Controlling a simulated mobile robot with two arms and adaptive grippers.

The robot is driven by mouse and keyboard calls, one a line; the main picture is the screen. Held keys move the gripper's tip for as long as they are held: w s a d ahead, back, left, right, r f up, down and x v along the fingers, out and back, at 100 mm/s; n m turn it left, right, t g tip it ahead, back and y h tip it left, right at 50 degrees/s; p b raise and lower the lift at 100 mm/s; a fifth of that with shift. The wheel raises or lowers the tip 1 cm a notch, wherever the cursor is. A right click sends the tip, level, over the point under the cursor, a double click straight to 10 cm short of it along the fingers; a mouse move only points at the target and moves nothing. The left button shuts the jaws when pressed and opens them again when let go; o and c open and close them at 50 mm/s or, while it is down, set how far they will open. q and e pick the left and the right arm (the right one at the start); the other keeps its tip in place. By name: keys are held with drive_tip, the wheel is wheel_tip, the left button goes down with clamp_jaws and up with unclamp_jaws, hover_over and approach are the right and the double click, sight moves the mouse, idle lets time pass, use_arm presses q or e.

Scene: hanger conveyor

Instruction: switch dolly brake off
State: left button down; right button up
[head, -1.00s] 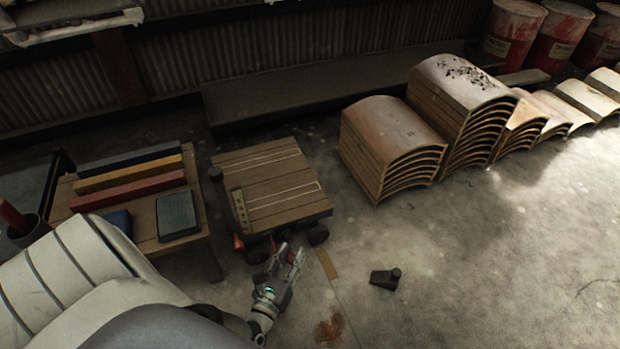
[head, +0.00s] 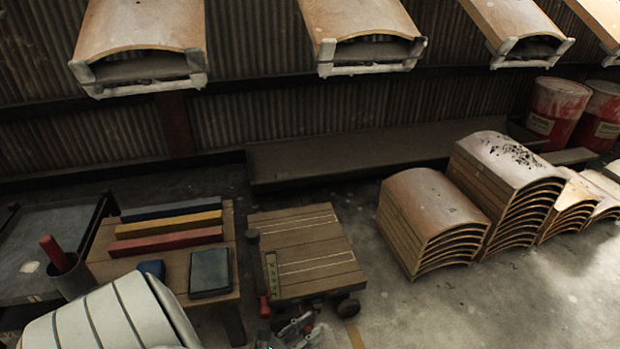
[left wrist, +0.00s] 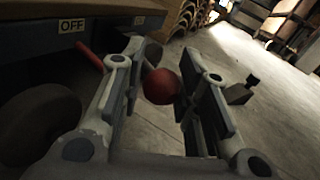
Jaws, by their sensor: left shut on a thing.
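The dolly (head: 305,250) is a low wooden platform on dark wheels, just right of the small table in the head view. A red lever (head: 264,307) shows at its front left corner. In the left wrist view, the red lever (left wrist: 88,57) sits by an OFF label (left wrist: 71,26) on the dolly's side and passes behind a finger. In the head view, my left gripper (head: 300,328) is at the dolly's front edge, near the bottom of the picture. My right gripper is not in view.
A wooden table (head: 222,301) with coloured bars and a dark green box (head: 210,272) stands left of the dolly. Stacks of curved wooden panels (head: 430,225) stand to the right. Curved panels (head: 365,20) hang above. Floor (head: 440,320) is clear at the front right.

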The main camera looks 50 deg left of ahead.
use_arm(q)
drive_tip(key=shift+s+d+f, duration=0.25)
drive_tip(key=shift+d, duration=0.05)
drive_tip(key=c, duration=1.1)
unclamp_jaws()
drive_tip(key=shift+c, duration=0.2)
drive_tip(key=shift+a, duration=0.1)
drive_tip(key=shift+w+a, duration=0.1)
drive_tip(key=shift+a, duration=0.1)
drive_tip(key=shift+r, duration=0.1)
drive_tip(key=s, duration=1.2)
drive_tip(key=shift+a, duration=0.4)
